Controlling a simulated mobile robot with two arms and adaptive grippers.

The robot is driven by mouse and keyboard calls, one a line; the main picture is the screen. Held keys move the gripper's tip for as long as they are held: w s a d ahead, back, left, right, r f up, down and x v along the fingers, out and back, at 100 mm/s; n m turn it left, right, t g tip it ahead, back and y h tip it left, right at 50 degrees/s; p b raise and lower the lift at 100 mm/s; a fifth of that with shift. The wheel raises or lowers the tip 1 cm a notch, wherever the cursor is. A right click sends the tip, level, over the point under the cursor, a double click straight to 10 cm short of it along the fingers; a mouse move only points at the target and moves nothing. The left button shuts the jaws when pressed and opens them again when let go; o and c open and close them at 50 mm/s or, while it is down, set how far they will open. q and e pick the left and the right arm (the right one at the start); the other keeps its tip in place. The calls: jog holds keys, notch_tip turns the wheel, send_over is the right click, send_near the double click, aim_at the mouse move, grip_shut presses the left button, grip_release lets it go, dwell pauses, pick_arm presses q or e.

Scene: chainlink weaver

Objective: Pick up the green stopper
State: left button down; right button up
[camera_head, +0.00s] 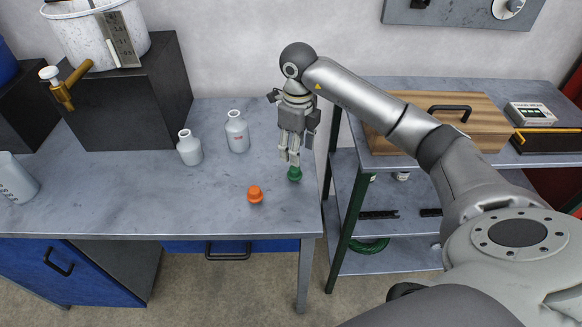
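The green stopper (294,174) sits on the grey table near its right edge. My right gripper (289,160) points down directly above it, with its fingertips at the stopper's top. The fingers look close together, but I cannot tell whether they grip the stopper or only hover over it. The fingers may hide part of the stopper's top. My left gripper is not in view.
An orange stopper (255,194) stands to the left and nearer. Two white bottles (237,132) (190,148) stand farther back on the grey table (130,205). A shelf unit with a wooden case (476,118) is on the right.

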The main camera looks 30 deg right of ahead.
aim_at(294, 168)
jog(key=shift+s+f, duration=0.25)
jog(key=shift+f, duration=0.9)
jog(key=shift+w+f, duration=0.1)
jog(key=shift+f, duration=0.3)
jog(key=shift+w+a+f+p, duration=0.1)
jog(key=shift+f+p, duration=0.2)
jog(key=shift+p, duration=0.15)
jog(key=f+p, duration=0.1)
jog(key=f, duration=0.3)
jog(key=shift+w+a+f+p, duration=0.1)
jog(key=shift+a+f+p, duration=0.1)
jog(key=shift+p, duration=0.15)
jog(key=shift+f, duration=0.15)
jog(key=shift+w, duration=0.1)
jog(key=c, duration=0.4)
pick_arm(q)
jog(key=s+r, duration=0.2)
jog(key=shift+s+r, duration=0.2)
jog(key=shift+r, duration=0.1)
pick_arm(e)
jog(key=c, duration=0.3)
jog(key=shift+c, duration=0.2)
